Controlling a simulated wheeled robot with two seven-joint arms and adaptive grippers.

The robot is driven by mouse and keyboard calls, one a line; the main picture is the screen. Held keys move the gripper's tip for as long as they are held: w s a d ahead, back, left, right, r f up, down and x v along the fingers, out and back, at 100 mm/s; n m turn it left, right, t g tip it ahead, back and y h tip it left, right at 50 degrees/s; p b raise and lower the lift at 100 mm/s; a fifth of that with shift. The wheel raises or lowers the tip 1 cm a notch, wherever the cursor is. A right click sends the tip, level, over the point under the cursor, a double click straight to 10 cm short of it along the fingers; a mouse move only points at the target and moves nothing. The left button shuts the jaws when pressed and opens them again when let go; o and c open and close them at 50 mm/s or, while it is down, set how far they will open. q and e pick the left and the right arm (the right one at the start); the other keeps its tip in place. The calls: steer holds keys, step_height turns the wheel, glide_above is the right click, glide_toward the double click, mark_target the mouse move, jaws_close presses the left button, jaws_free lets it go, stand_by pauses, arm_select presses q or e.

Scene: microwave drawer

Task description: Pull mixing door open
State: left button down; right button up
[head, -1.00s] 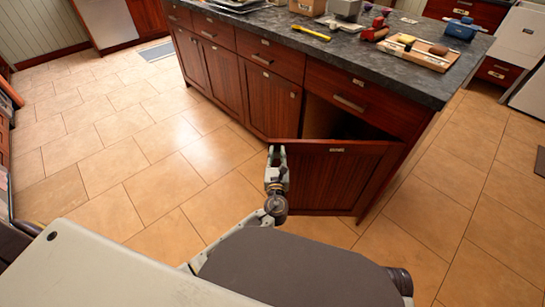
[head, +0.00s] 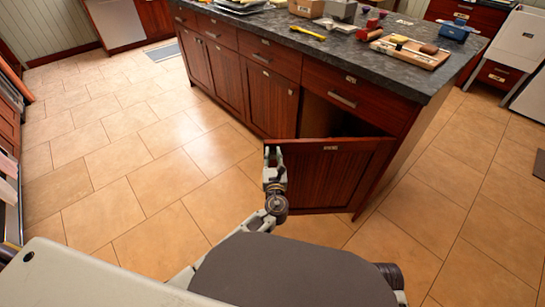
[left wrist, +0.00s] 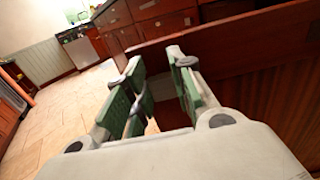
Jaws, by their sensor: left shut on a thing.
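The mixing door (head: 335,175) is a dark red-brown wooden cabinet door at the right end of the island. It stands part open, swung out from the cabinet, with a dark gap behind its top edge. My left gripper (head: 272,160) is at the door's free left edge and is shut on it. In the left wrist view the door (left wrist: 255,60) fills the right side, and the gripper (left wrist: 155,95) shows green-padded fingers beside it. The exact contact is hidden there. My right gripper is not in view.
The island has a dark stone countertop (head: 400,75) with a cutting board (head: 410,50), a yellow-handled tool (head: 308,33) and boxes on it. A drawer (head: 350,97) above the door is shut. Tiled floor (head: 150,170) is clear to the left and right of the door.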

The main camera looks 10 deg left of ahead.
arm_select(q)
steer(key=c, duration=1.2)
jaws_free()
steer(key=shift+r, duration=0.15)
step_height(320, 180, up, 10)
steer(key=shift+c, duration=0.4)
